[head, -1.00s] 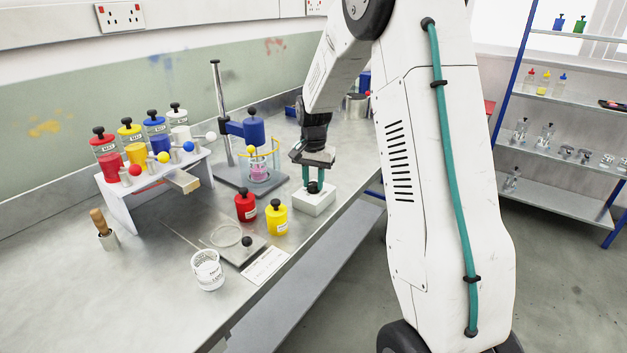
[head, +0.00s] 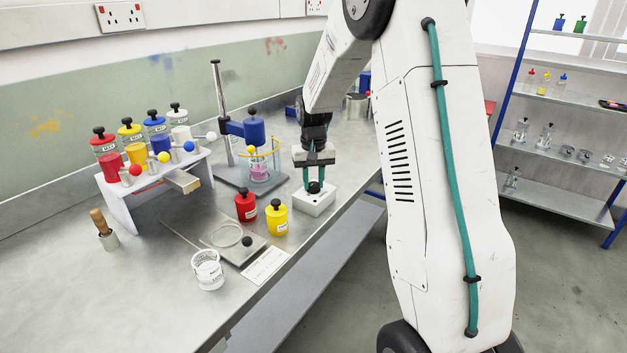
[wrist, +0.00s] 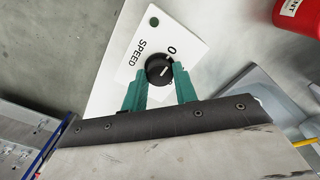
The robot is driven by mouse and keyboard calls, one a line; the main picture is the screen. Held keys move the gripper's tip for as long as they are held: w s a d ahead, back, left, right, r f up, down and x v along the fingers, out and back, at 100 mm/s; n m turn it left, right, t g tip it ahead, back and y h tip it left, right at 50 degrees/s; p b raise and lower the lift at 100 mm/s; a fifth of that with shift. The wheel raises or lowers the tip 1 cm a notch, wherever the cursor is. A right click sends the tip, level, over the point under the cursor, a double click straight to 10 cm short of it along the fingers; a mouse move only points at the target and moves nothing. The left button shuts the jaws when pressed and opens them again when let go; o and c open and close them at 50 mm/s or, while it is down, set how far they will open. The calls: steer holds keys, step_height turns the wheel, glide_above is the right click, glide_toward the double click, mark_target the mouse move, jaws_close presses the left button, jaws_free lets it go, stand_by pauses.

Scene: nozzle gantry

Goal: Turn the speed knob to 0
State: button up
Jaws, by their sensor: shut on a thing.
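The speed knob (wrist: 159,69) is a round black knob with a white pointer line, on top of a white control box (wrist: 187,22) lettered "SPEED" and "0". In the wrist view the line slants on the knob's face, and the "0" lies just above the knob's upper right edge. I cannot tell that the line meets the "0". My gripper (wrist: 160,75) is shut on the knob, one teal finger on each side. In the head view my gripper (head: 314,180) points straight down at the knob, above the box (head: 314,203) near the bench's front edge.
Left of the box stand a yellow bottle (head: 276,218) and a red bottle (head: 245,206). Behind is a stirrer stand (head: 229,130) with a beaker (head: 259,168) on its base. A white rack (head: 118,205) of coloured bottles is farther left. The bench's front left is mostly clear.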

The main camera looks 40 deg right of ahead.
mark_target(314, 183)
stand_by(0.3)
steer(key=o, duration=1)
steer(key=shift+c, duration=0.2)
step_height(314, 183, up, 8)
steer(key=shift+f, duration=0.1)
steer(key=s+a+r+n, duration=0.1)
steer(key=s+a+r, duration=0.2)
steer(key=s+a, duration=0.3)
steer(key=s+a+r+n+t, duration=0.1)
steer(key=s+a, duration=0.5)
steer(key=s, duration=1.1)
steer(key=s+a+r+n, duration=0.2)
steer(key=s+a+r, duration=0.2)
steer(key=s, duration=0.8)
steer(key=a, duration=0.2)
steer(key=shift+a+r+n, duration=0.35)
steer(key=shift+r+n, duration=0.05)
